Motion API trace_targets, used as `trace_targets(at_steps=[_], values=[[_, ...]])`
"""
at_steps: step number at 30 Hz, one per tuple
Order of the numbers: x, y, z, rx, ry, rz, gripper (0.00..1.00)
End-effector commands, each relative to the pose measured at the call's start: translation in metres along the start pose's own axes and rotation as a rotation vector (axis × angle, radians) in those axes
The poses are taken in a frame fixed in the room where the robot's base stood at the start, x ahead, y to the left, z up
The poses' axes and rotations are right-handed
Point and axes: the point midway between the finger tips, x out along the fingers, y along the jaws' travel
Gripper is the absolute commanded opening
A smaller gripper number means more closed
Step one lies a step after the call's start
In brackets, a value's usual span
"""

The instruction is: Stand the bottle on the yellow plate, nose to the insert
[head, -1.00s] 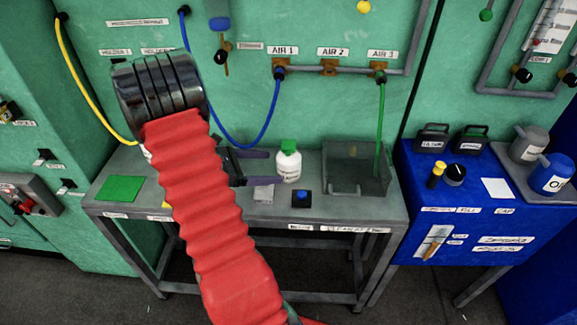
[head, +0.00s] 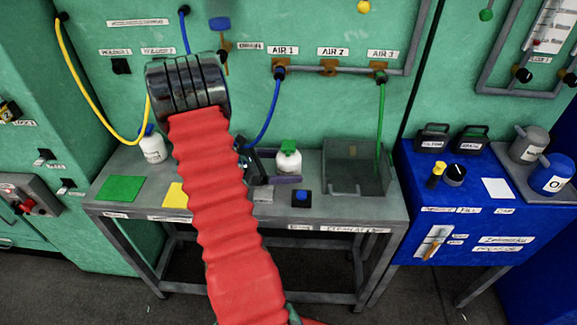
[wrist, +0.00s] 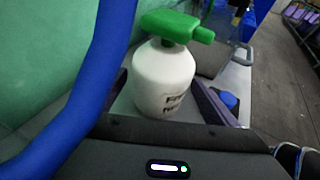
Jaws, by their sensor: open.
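A white bottle with a green cap and side nose (head: 288,162) stands upright on the grey bench. In the wrist view the bottle (wrist: 163,82) is upright and its green nose points right. My gripper (head: 272,168) is open at the bottle, with one dark finger on its near side; the other is partly hidden. In the wrist view the fingers of my gripper (wrist: 165,98) flank the bottle, and I cannot tell whether they touch it. The yellow plate (head: 175,196) lies bare at the bench's left front, partly covered by my red arm. I cannot make out the insert.
A second white bottle with a blue cap (head: 152,147) stands behind the plates. A green plate (head: 120,189) lies left of the yellow one. A blue button box (head: 301,198) and an open clear-sided tray (head: 357,180) stand to the right. Blue hose (head: 270,118) hangs close by.

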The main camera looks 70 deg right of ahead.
Motion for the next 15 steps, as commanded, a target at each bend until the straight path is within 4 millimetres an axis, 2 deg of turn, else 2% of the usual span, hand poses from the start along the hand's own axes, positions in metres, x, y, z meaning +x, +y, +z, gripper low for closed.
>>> trace_targets(at_steps=[4, 15], values=[[0.0118, -0.0004, 0.0, 0.0, 0.0, -0.001, 0.83], [0.0122, -0.0002, 0.0, -0.001, 0.0, 0.0, 0.83]])
